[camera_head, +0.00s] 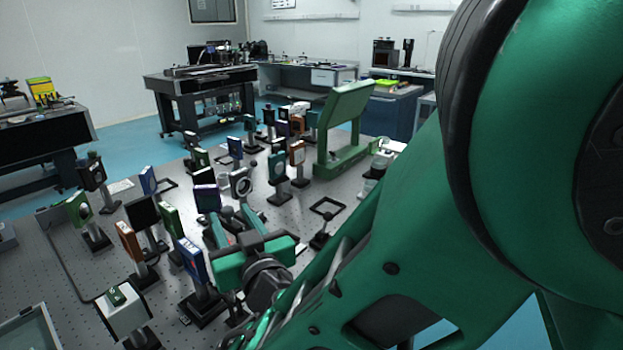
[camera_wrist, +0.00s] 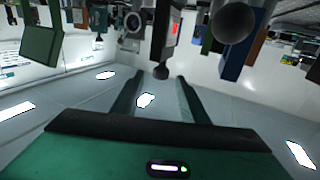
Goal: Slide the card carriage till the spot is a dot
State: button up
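My gripper (camera_head: 234,220) is low among the posts on the near optical table in the head view. In the wrist view its two dark green fingers (camera_wrist: 158,92) are spread apart with nothing gripped between them. A dark upright card (camera_wrist: 164,35) with a pale face is in front of the fingers in the wrist view. A short red streak (camera_wrist: 175,30) shows on that face. A small dark knob (camera_wrist: 160,72) at the card's end lies in line with the finger gap, apart from both fingers. The carriage's rail is hidden in both views.
The perforated optical table (camera_head: 75,312) is crowded with mounted optics. A blue panel (camera_head: 191,262) stands close left of my gripper. A ring mount (camera_head: 241,183) stands just behind it. A large green frame (camera_head: 340,125) stands farther back right. A grey ball (camera_wrist: 233,22) is at right in the wrist view.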

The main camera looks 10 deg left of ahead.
aim_at(229, 213)
jog(key=shift+x, duration=2.1)
grip_shut()
